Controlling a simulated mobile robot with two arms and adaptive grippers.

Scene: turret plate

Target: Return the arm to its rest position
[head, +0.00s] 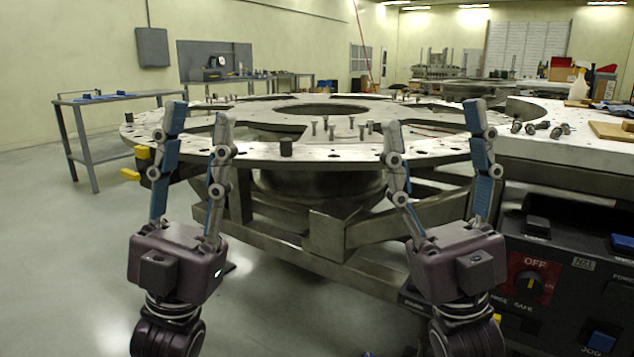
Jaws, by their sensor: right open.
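My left gripper (198,112) points up in front of the left part of the round turret plate (215,152). Its two fingers are spread, with nothing between them. My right gripper (431,117) points up in front of the right part of the plate. Its fingers are also spread wide and empty. Both arms come up from the bottom of the view, side by side. Several bolts (340,127) stand on the plate between the two grippers.
A table (560,147) with several loose bolts (537,128) adjoins the plate at right. A control panel (560,285) with an OFF knob is at lower right. A metal frame (345,235) supports the plate. A workbench (115,98) stands at left. The floor at left is clear.

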